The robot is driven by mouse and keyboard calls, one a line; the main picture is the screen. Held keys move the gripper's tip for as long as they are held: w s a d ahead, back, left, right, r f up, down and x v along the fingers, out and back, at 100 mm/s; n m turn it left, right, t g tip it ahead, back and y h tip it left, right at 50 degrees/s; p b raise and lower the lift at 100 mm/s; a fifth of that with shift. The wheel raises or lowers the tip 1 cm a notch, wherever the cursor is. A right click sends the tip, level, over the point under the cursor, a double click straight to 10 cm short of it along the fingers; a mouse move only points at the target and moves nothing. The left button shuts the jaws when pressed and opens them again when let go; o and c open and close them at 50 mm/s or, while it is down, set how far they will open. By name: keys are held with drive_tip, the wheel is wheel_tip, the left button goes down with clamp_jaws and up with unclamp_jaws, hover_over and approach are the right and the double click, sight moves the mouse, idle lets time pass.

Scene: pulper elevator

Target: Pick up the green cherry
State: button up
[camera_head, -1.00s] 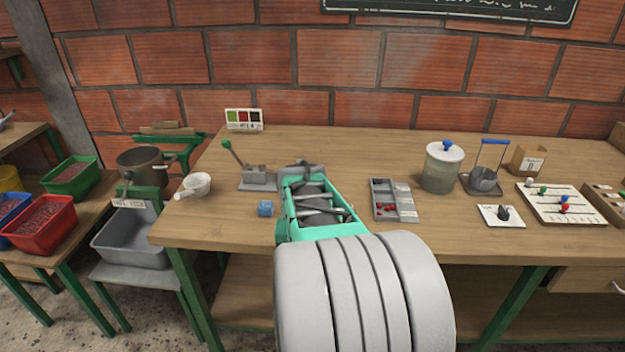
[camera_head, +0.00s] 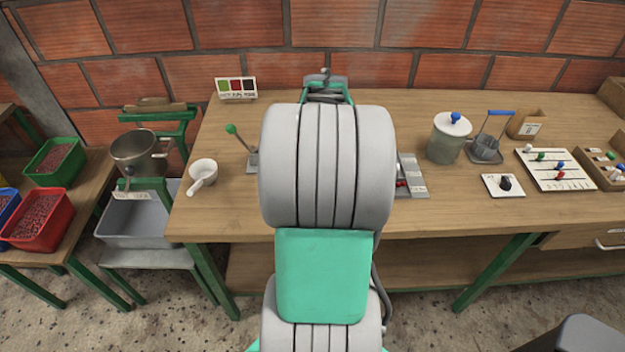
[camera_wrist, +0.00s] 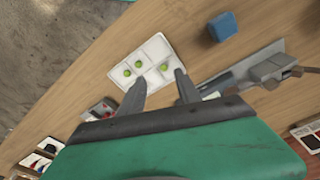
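Green cherries (camera_wrist: 139,64) show in the wrist view: three small green balls in the compartments of a white tray (camera_wrist: 153,48). One lies to the left (camera_wrist: 126,72) and one nearer the right finger (camera_wrist: 164,67). My gripper (camera_wrist: 160,78) is open, with its two dark fingers apart and nothing seen between them. The fingertips point toward the tray's near edge; I cannot tell their height above it. In the head view my own arm hides the white tray and the green cherries.
A blue cube (camera_wrist: 222,26) lies beside the tray, with a grey lever device (camera_wrist: 270,68) nearby. A white cup (camera_head: 204,172), a lidded jar (camera_head: 447,140) and a bead board (camera_head: 556,169) stand on the bench.

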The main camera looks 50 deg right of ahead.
drive_tip(key=f, duration=0.2)
drive_tip(key=d+f, duration=0.1)
drive_tip(key=f, duration=0.2)
drive_tip(key=w+f, duration=0.1)
drive_tip(key=f, duration=0.1)
drive_tip(key=shift+d+f+p, duration=0.25)
drive_tip(key=shift+d+p, duration=0.05)
drive_tip(key=shift+p, duration=0.1)
drive_tip(key=shift+s+a+f, duration=0.1)
drive_tip(key=shift+a+f, duration=0.1)
drive_tip(key=shift+f, duration=0.05)
clamp_jaws()
